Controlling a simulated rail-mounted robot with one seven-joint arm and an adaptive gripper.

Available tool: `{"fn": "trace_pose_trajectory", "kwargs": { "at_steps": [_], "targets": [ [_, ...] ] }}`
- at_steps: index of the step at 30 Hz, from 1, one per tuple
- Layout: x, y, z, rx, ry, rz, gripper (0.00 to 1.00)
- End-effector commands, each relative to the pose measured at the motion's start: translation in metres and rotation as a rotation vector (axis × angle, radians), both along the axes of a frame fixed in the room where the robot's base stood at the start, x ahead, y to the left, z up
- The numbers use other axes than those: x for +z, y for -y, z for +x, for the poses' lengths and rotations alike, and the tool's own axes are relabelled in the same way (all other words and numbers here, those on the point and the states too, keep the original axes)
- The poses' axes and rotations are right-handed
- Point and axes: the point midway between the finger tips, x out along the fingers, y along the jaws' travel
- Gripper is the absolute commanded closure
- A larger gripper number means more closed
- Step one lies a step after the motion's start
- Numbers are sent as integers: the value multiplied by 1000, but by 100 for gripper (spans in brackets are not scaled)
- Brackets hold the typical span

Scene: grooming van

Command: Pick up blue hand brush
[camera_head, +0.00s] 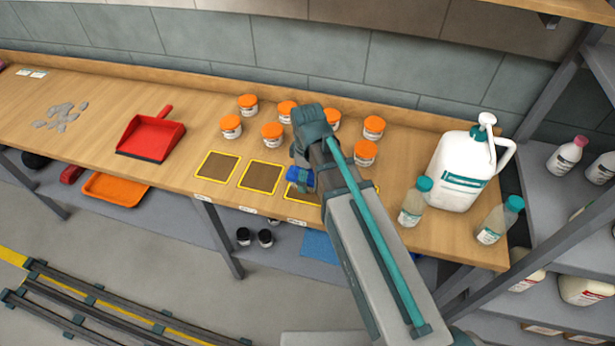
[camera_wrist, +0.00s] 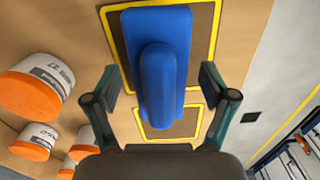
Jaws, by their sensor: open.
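The blue hand brush (camera_wrist: 158,70) lies on the wooden bench, over a brown pad with a yellow border (camera_wrist: 207,30). In the wrist view it sits between my open fingers, with its raised blue handle facing the camera. My gripper (camera_wrist: 157,92) is open, with one finger on each side of the brush and a visible gap to each. In the head view only a small part of the brush (camera_head: 299,174) shows, beside my gripper (camera_head: 298,160); my arm hides the rest.
Several white jars with orange lids (camera_head: 273,134) stand behind and around my gripper. A white pump jug (camera_head: 463,170) and clear bottles with teal caps (camera_head: 415,202) stand to the right.

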Motion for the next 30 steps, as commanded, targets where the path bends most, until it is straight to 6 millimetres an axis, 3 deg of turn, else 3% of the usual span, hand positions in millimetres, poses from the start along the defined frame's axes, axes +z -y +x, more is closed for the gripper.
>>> {"fn": "trace_pose_trajectory", "kwargs": {
  "at_steps": [7,19,30],
  "targets": [
    [-1,0,0,0,0,0,20],
    [-1,0,0,0,0,0,86],
    [2,0,0,0,0,0,86]
  ]
}}
